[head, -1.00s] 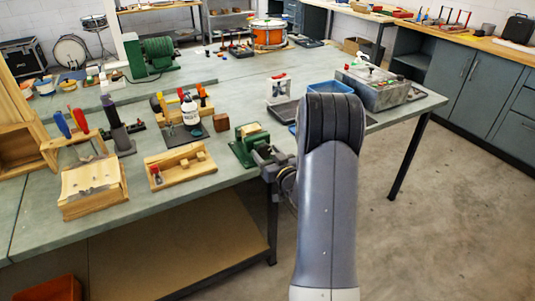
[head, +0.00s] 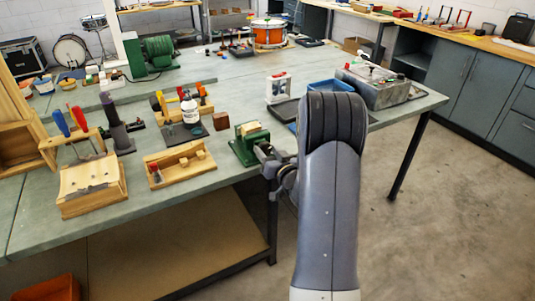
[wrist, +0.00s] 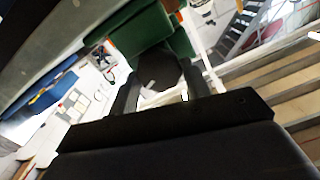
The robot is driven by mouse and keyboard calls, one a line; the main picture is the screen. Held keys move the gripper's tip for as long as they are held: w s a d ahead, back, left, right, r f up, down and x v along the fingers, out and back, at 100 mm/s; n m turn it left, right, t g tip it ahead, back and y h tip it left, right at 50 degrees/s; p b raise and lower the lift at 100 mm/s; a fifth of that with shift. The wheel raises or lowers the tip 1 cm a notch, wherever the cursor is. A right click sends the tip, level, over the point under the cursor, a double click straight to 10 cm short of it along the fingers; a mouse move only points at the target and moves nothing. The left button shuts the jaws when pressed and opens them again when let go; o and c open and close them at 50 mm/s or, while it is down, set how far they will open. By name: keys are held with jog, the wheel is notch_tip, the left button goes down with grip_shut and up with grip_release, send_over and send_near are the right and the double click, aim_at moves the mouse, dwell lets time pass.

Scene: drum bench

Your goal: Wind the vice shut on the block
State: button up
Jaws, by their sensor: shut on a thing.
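The green vice (head: 248,149) stands at the front edge of the bench, left of my arm in the head view. The light wooden block (head: 249,128) shows at its top, between the jaws; I cannot tell whether both jaws touch it. My gripper (head: 265,153) is at the vice's front, on the side facing me. In the wrist view, my gripper (wrist: 159,88) has its two dark fingers shut on a dark rounded part, the vice handle (wrist: 157,68). The green vice body (wrist: 136,30) shows just beyond it. My wrist hides part of the handle in the head view.
A wooden tray (head: 180,177) with small blocks lies left of the vice. A small brown block (head: 221,121) and a white bottle (head: 190,110) stand behind. A blue tray (head: 331,87) and grey box (head: 380,90) are to the right. The floor right of my arm is clear.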

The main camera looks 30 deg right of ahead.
jog(key=m+b, duration=0.1)
jog(key=m, duration=0.5)
jog(key=shift+f, duration=0.1)
jog(key=m, duration=0.4)
jog(key=shift+d, duration=0.1)
jog(key=m+p, duration=0.1)
jog(key=m, duration=0.2)
jog(key=shift+f+m, duration=0.1)
jog(key=shift+m, duration=0.2)
jog(key=m+p, duration=0.1)
jog(key=m, duration=0.6)
jog(key=shift+f+p, duration=0.15)
jog(key=shift+p, duration=0.2)
jog(key=m+p, duration=0.1)
jog(key=m, duration=0.2)
jog(key=shift+m, duration=0.4)
jog(key=shift+s+f+m+p, duration=0.15)
jog(key=shift+m+p, duration=0.2)
jog(key=shift+m, duration=1.25)
